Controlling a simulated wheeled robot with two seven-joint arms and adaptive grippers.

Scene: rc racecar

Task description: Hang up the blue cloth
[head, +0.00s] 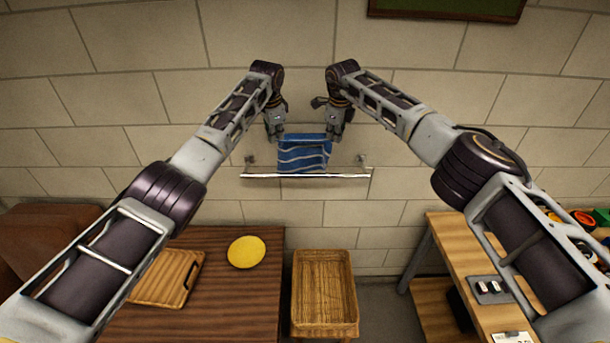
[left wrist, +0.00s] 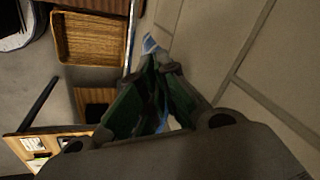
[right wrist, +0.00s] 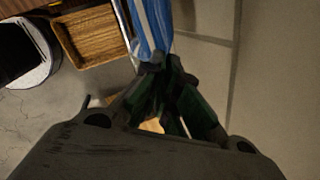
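The blue cloth (head: 304,156) with pale wavy stripes is held up against the wall side of a silver towel bar (head: 345,176). Its lower edge meets the bar in the head view; whether it hangs past the bar is hidden. My left gripper (head: 277,136) is at the cloth's upper left corner, its fingers closed together with blue cloth (left wrist: 150,46) at the tips. My right gripper (head: 334,135) is at the upper right corner, its fingertips pinching the cloth (right wrist: 152,24).
Below stand a wooden table (head: 230,290) with a yellow disc (head: 246,252) and a wooden board (head: 165,280), a wicker basket (head: 323,290), and a workbench (head: 450,250) at right. A green board (head: 450,8) hangs above. The wall around the bar is clear.

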